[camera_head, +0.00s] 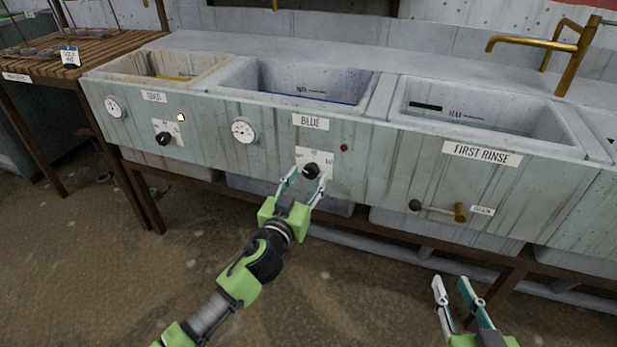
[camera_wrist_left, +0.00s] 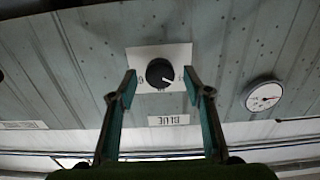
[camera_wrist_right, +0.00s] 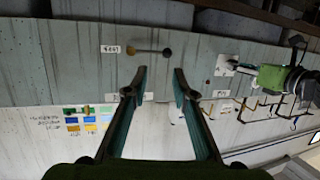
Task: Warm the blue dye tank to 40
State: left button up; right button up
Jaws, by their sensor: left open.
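The blue tank (camera_head: 275,92) is the middle basin, with a "BLUE" label (camera_head: 311,122) on its front panel. Below the label is a black heat knob (camera_head: 311,170) on a white scale plate, also in the left wrist view (camera_wrist_left: 160,72). A round dial gauge (camera_head: 244,130) sits left of the label. My left gripper (camera_head: 307,182) is open, its fingertips on either side of the knob; in the wrist view they appear apart from it. The knob's exact setting is too small to read. My right gripper (camera_head: 452,287) is open and empty, low in front of the panel.
To the left is another basin with its own knob (camera_head: 163,138) and gauge (camera_head: 114,107) and a small lit lamp. To the right is the "FIRST RINSE" basin (camera_head: 470,90) with a drain lever (camera_head: 440,210) below and a brass tap (camera_head: 540,45) above. A slatted wooden table (camera_head: 85,60) stands far left.

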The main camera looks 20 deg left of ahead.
pick_arm(q)
jog(key=shift+w, duration=0.8)
pick_arm(e)
jog(key=shift+w+a+r+t, duration=0.1)
jog(key=shift+w+r+t, duration=0.1)
jog(key=shift+r+t, duration=0.35)
pick_arm(q)
jog(key=shift+c, duration=0.3)
pick_arm(e)
jog(key=shift+r, duration=0.1)
pick_arm(q)
jog(key=c, duration=1)
jog(key=shift+c, duration=0.2)
pick_arm(e)
jog(key=shift+g, duration=0.25)
